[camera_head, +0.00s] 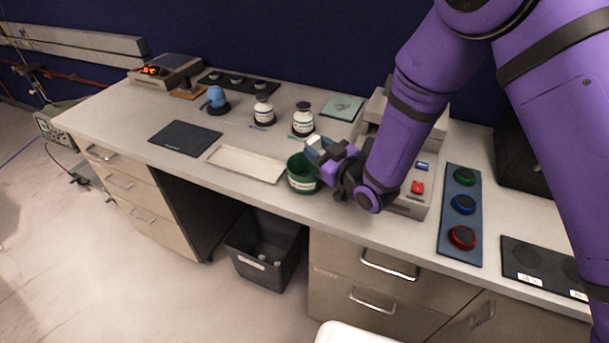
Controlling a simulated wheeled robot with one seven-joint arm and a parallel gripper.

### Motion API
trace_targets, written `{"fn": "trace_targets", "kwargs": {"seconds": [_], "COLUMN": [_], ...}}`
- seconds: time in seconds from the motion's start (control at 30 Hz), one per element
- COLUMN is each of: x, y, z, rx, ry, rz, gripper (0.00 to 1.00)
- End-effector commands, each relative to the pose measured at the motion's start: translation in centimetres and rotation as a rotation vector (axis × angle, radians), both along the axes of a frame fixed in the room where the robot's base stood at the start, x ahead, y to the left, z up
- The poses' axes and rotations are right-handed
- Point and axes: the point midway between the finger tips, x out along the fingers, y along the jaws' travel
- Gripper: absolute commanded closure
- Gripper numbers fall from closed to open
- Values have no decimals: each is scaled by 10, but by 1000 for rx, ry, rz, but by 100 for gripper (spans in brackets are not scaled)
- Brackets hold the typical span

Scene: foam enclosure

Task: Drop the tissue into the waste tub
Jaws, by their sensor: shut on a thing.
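My gripper (318,153) is at the end of the purple arm, above the bench and at the upper right edge of a green open tub (303,184) with a pale label. It is shut on a small pale piece, which looks like the tissue (314,143); the fingers hide most of it. The green tub stands upright near the bench's front edge, and my gripper partly covers its right side. A black bin (248,262) with a label and a few small pale things inside stands on the floor under the bench. I cannot tell which container is the waste tub.
A shallow cream tray (246,164) lies left of the green tub. White bottles (303,120) stand behind it. A grey machine (410,200) with a red button is close on the right, beside a panel of coloured knobs (462,204). A dark mat (185,138) lies at left.

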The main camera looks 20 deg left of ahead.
Motion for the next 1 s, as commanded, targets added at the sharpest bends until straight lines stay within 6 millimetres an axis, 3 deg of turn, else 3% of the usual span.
{"fn": "trace_targets", "kwargs": {"seconds": [0.13, 0.17, 0.27, 0.67, 1.0], "x": [0, 0, 0, -3, -32], "y": [0, 0, 0, -7, -59], "z": [0, 0, 0, 0, 0], "rx": [0, 0, 0, -2, -2], "ry": [0, 0, 0, 1, 3], "rz": [0, 0, 0, -2, -3], "gripper": [82, 56, 33, 33, 33]}}
